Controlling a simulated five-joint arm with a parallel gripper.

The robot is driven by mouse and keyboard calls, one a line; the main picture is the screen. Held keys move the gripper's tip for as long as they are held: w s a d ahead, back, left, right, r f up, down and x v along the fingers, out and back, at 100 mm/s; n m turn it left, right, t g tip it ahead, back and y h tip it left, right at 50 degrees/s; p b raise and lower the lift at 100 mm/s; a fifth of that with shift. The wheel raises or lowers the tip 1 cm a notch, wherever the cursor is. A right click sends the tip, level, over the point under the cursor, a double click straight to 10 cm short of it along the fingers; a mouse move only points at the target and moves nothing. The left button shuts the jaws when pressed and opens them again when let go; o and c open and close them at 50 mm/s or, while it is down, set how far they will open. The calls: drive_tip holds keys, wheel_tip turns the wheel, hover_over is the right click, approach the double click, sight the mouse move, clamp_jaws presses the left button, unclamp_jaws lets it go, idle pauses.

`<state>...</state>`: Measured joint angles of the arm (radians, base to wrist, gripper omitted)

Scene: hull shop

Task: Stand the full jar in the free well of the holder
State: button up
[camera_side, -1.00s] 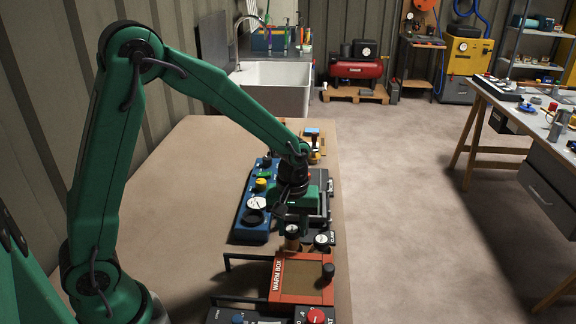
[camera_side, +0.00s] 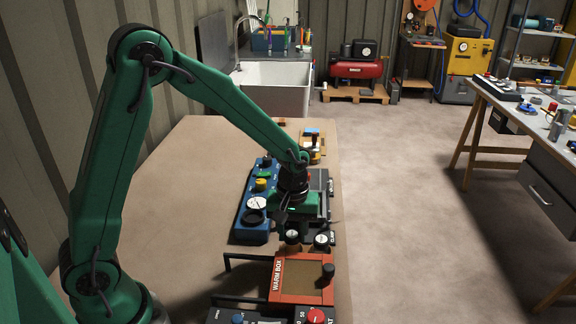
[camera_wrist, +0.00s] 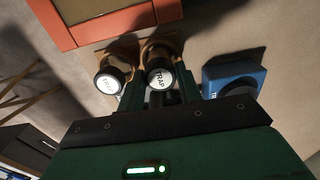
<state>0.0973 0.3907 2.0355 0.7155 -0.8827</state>
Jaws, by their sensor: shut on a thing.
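My gripper (camera_wrist: 160,92) is shut on a jar with a dark cap and a white top marked TRAP (camera_wrist: 160,78). In the side view this jar (camera_side: 292,237) is just below my gripper, beside the warm box. A second capped jar (camera_wrist: 109,81) stands close beside it, to the left in the wrist view; in the side view it is on the right (camera_side: 321,241). Tan surfaces show under and behind both jars in the wrist view. The holder is mostly hidden, and I cannot tell whether the held jar is seated in a well.
The orange-framed warm box (camera_side: 303,279) is close on the near side of the jars. A blue unit with a gauge and knobs (camera_side: 249,226) stands to the left. Dark equipment is partly hidden behind my gripper. The bench (camera_side: 180,190) is clear at left.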

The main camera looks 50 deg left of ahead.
drive_tip(key=shift+f, duration=0.5)
idle(0.8)
drive_tip(key=o, duration=1)
drive_tip(key=shift+r, duration=0.1)
wheel_tip(320, 180, up, 7)
drive_tip(key=shift+f, duration=0.1)
drive_tip(key=shift+r, duration=0.4)
